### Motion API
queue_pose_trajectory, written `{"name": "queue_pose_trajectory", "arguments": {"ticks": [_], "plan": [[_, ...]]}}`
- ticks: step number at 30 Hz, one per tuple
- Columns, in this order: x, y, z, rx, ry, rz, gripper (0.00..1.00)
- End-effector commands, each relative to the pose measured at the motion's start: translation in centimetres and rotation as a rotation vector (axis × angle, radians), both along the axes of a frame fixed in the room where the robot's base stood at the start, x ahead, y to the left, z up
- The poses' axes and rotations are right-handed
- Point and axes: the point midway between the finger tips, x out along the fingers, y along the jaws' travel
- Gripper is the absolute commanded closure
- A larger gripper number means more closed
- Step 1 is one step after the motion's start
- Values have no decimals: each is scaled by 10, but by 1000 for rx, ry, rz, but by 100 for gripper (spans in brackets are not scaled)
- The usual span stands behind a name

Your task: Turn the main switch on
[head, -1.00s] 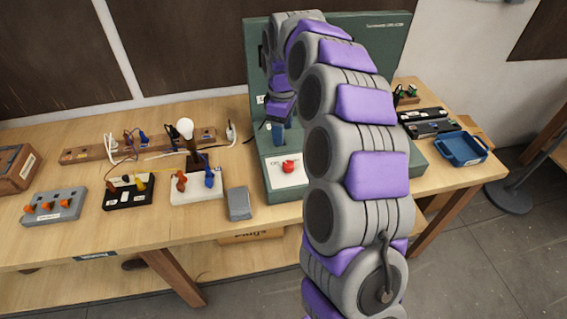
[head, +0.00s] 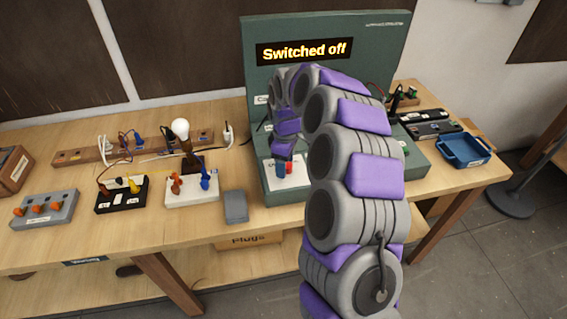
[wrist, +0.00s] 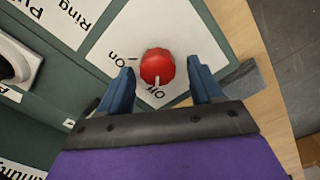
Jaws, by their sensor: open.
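The main switch is a red round knob (wrist: 157,64) on a white plate (wrist: 196,40) marked On and Off. Its small white pointer lies toward the Off label. My gripper (wrist: 160,72) is open, with one blue finger on each side of the knob. I cannot tell whether the fingers touch it. In the head view my gripper (head: 282,170) is low over the plate, and a little of the red knob (head: 289,168) shows behind it. My arm hides part of the green panel (head: 385,60).
A caption on the panel reads "Switched off". A lit-looking white bulb lamp (head: 181,128), a black socket block (head: 122,193) and a grey block (head: 45,208) stand on the bench to the left. A blue tray (head: 463,149) lies at the right. A grey box (head: 236,206) sits near the front edge.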

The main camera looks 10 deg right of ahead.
Motion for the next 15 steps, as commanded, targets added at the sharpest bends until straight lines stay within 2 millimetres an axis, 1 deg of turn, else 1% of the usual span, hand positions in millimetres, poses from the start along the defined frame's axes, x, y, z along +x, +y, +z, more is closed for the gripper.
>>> {"name": "queue_pose_trajectory", "arguments": {"ticks": [5,15], "plan": [[0,1,0,-2,0,-1,36],[0,6,0,-7,1,1,69]]}}
